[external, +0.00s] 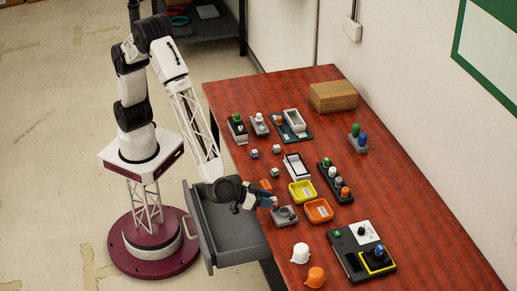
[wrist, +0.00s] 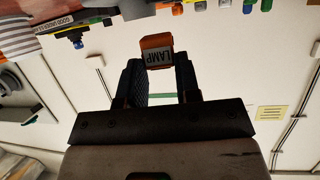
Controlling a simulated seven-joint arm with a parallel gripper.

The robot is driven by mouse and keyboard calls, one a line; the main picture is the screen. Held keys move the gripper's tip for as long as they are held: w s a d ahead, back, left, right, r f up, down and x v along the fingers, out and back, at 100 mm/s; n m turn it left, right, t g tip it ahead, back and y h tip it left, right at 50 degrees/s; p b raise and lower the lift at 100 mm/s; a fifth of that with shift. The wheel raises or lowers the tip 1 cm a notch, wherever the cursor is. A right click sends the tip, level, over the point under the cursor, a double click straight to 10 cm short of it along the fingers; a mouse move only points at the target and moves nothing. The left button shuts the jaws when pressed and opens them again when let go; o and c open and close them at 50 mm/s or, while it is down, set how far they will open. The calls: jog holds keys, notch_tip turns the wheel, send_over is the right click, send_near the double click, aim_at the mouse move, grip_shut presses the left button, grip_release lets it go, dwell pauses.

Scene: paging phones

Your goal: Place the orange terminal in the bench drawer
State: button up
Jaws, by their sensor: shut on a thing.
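My gripper (external: 266,201) is turned sideways over the bench's left edge, just above and beside the open drawer. The grey bench drawer (external: 237,255) is pulled out to the left below my gripper. Its visible floor looks empty; part is hidden by my arm.
A grey fixture (external: 284,216), an orange tray (external: 319,210) and a yellow tray (external: 302,191) lie right of my gripper. White (external: 300,254) and orange (external: 316,277) domed pieces stand nearer the front. A black console (external: 361,252) is at front right, a cardboard box (external: 333,96) at the back.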

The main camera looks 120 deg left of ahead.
jog(key=shift+s+d+f, duration=0.5)
jog(key=shift+d, duration=0.05)
jog(key=shift+w, duration=0.1)
send_over(294, 239)
jog(key=s, duration=0.2)
jog(key=shift+w+a+f, duration=0.15)
jog(key=shift+f, duration=0.5)
jog(key=shift+w, duration=0.1)
dwell(0.5)
jog(key=shift+w+d+f, duration=0.15)
jog(key=shift+w+d, duration=0.15)
jog(key=shift+w, duration=0.5)
jog(key=shift+f, duration=1.5)
jog(key=shift+f, duration=0.2)
